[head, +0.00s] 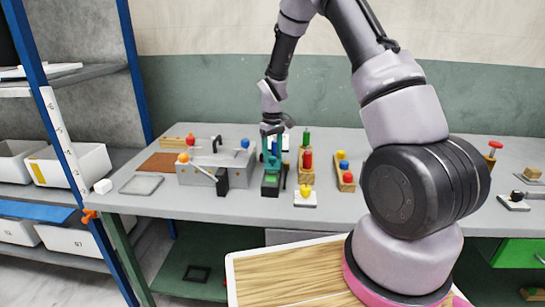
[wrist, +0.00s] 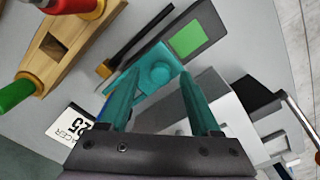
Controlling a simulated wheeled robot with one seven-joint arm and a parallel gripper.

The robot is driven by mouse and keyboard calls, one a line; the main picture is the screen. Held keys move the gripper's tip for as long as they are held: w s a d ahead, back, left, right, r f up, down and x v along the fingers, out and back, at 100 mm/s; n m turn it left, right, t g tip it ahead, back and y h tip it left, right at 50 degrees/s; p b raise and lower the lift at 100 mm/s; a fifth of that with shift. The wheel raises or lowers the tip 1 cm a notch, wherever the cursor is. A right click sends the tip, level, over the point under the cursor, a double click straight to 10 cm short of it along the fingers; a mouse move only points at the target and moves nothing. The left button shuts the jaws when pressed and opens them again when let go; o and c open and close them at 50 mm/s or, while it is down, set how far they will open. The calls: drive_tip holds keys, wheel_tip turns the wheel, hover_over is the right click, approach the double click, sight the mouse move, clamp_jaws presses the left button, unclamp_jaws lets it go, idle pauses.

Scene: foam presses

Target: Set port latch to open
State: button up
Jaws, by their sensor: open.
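No part is labelled as the port latch, so I cannot tell which it is. A dark device with a green pad (wrist: 187,39) and a teal round-topped part (wrist: 153,76) lies below my gripper (wrist: 157,72) in the wrist view. My gripper's two teal fingers are apart, one on each side of the teal part; I cannot tell whether they touch it. In the head view the green pad (head: 270,180) shows just below my gripper (head: 272,150). A grey box (head: 205,170) with an orange-knobbed lever (head: 199,169) stands left of it.
Wooden blocks with coloured knobs (head: 306,165) stand right of the gripper. A yellow-knobbed piece (head: 305,193) is nearer the front. A white card (wrist: 73,127) lies by the fingers. The right middle of the grey table (head: 400,218) is partly behind my arm.

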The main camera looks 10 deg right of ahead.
drive_tip(key=shift+f, duration=0.45)
clamp_jaws()
idle(1.1)
